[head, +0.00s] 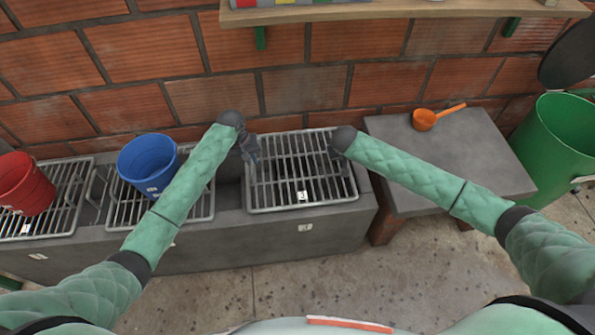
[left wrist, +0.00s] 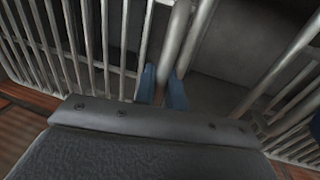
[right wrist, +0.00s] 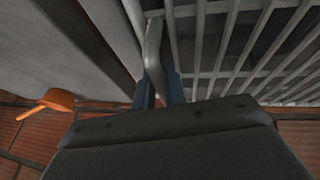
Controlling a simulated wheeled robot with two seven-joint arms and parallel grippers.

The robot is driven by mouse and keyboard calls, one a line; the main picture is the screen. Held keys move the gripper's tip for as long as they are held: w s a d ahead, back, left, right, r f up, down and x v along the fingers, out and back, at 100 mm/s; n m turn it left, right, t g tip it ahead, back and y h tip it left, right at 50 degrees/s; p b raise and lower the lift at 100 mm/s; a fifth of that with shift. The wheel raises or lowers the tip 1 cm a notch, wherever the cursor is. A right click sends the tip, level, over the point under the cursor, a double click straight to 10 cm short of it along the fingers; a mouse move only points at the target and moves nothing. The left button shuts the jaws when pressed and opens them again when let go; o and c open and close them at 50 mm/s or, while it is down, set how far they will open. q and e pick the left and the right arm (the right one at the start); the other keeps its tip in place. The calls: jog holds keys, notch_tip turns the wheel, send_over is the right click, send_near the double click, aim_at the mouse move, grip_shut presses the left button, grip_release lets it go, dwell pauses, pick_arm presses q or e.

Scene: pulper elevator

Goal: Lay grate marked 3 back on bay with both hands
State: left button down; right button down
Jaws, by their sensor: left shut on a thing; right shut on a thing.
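The grate marked 3 (head: 302,190) is a grey metal frame with parallel bars and a small white tag at its front. It lies over the right-hand bay of the grey trough (head: 290,238), whose front carries a white label 3. Whether it rests fully on the rim I cannot tell. My left gripper (head: 250,155) is shut on the grate's left side handle (left wrist: 176,45). My right gripper (head: 335,152) is shut on its right side handle (right wrist: 153,50); the arm end partly hides the fingers in the head view.
A blue bucket (head: 148,165) stands on the grate to the left, and a red bucket (head: 24,185) on the far-left grate. A grey slab table (head: 455,165) with an orange scoop (head: 425,120) is at right, beside a green bin (head: 555,150).

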pick_arm(q)
jog(key=shift+w+f+b, duration=0.1)
jog(key=shift+f+b, duration=0.55)
pick_arm(e)
jog(key=shift+w+f, duration=0.1)
jog(key=shift+f, duration=0.55)
pick_arm(q)
jog(key=c, duration=1.5)
grip_release()
pick_arm(e)
jog(key=c, duration=1.5)
grip_release()
pick_arm(q)
jog(key=shift+o, duration=0.2)
pick_arm(e)
jog(key=shift+o, duration=0.2)
jog(key=shift+s+a+r, duration=0.1)
jog(key=shift+s+r, duration=0.2)
jog(key=shift+r, duration=0.05)
pick_arm(q)
notch_tip(320, 180, up, 12)
jog(key=a, duration=0.2)
jog(key=shift+s+a+f, duration=0.15)
jog(key=shift+s, duration=0.05)
pick_arm(e)
jog(key=v, duration=1.1)
